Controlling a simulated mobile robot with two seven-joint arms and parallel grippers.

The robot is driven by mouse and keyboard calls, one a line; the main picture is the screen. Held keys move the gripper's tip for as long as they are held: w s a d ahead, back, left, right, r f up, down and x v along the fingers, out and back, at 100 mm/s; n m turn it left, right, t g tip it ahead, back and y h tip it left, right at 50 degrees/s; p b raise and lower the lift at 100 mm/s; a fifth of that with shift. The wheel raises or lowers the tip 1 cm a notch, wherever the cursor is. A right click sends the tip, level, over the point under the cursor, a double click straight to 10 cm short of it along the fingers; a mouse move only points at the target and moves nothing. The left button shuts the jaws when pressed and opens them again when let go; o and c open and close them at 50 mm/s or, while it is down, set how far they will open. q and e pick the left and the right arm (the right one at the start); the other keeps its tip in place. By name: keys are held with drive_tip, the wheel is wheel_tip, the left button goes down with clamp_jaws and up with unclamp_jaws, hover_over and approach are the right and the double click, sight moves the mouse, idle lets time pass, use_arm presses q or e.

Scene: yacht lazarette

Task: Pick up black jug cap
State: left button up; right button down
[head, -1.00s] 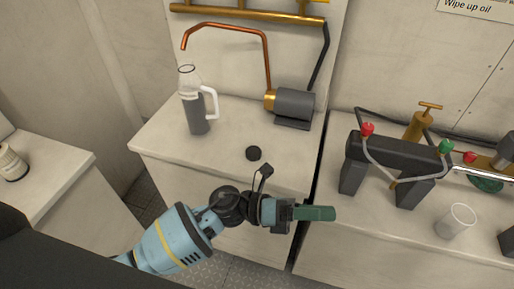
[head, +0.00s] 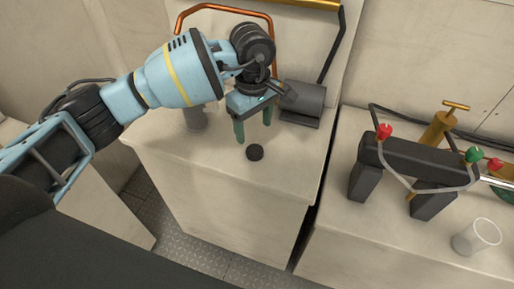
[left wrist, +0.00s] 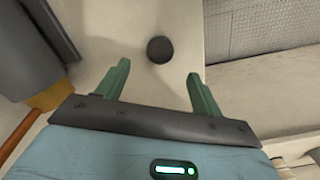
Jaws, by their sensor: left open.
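The black jug cap (head: 255,152) lies flat on the white counter top, near its front edge. It also shows in the left wrist view (left wrist: 160,49), beyond the fingertips and roughly centred between them. My left gripper (head: 254,132) points down above the counter, just behind the cap in the head view. Its two green fingers are apart and empty, and they do not touch the cap. The clear jug with a dark lower part (head: 196,118) stands behind my left arm, mostly hidden. My right gripper is not in view.
A grey pump motor (head: 304,101) with a copper pipe (head: 225,10) stands at the back of the counter. A dark gap separates the right counter, which holds a black frame (head: 415,160) with red and green knobs and a clear cup (head: 477,237).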

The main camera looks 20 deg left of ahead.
sight(254, 150)
use_arm(q)
drive_tip(key=shift+w+a+r, duration=0.15)
drive_tip(key=shift+a, duration=0.05)
drive_tip(key=shift+s+d+f+p, duration=0.1)
drive_tip(key=shift+f+p, duration=0.1)
drive_tip(key=shift+f, duration=1.8)
drive_tip(key=shift+s+d+f+p, duration=0.1)
drive_tip(key=shift+f+p, duration=0.1)
drive_tip(key=shift+f, duration=1.75)
drive_tip(key=c, duration=1.1)
